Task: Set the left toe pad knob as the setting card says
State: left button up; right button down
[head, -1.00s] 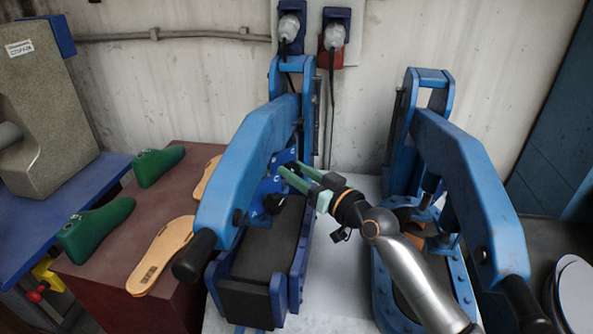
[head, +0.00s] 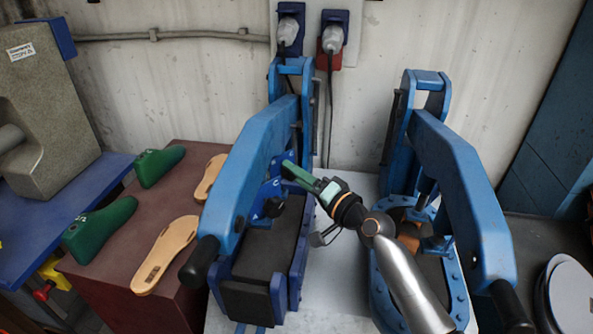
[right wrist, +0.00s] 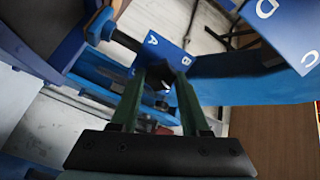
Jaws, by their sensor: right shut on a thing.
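Two blue presses stand side by side in the head view, the left press (head: 243,165) and the right press (head: 462,190). My right gripper (head: 286,168) reaches the left press's blue lettered plate (head: 268,190) from the right. In the right wrist view the gripper (right wrist: 161,88) is shut on a dark knob (right wrist: 158,76). The blue plate around it (right wrist: 178,56) shows the letters A and B. Another blue face (right wrist: 290,30) shows C and D. The fingers partly hide the knob, and its pointer direction cannot be told. No readable setting card shows. My left gripper is out of view.
A black round knob (head: 274,207) sits lower on the left press, above its dark pad (head: 262,255). The left press's lever handle (head: 199,262) hangs in front. Green lasts (head: 100,225) and tan insoles (head: 165,255) lie on the brown bench to the left.

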jog(key=m+p, duration=0.1)
jog(key=m, duration=0.3)
jog(key=shift+f+m, duration=0.1)
jog(key=shift+m, duration=0.3)
jog(key=shift+p, duration=0.3)
jog(key=shift+c, duration=1.9)
grip_release()
jog(key=shift+s+d, duration=0.1)
jog(key=v, duration=1.2)
jog(key=shift+s+d, duration=0.1)
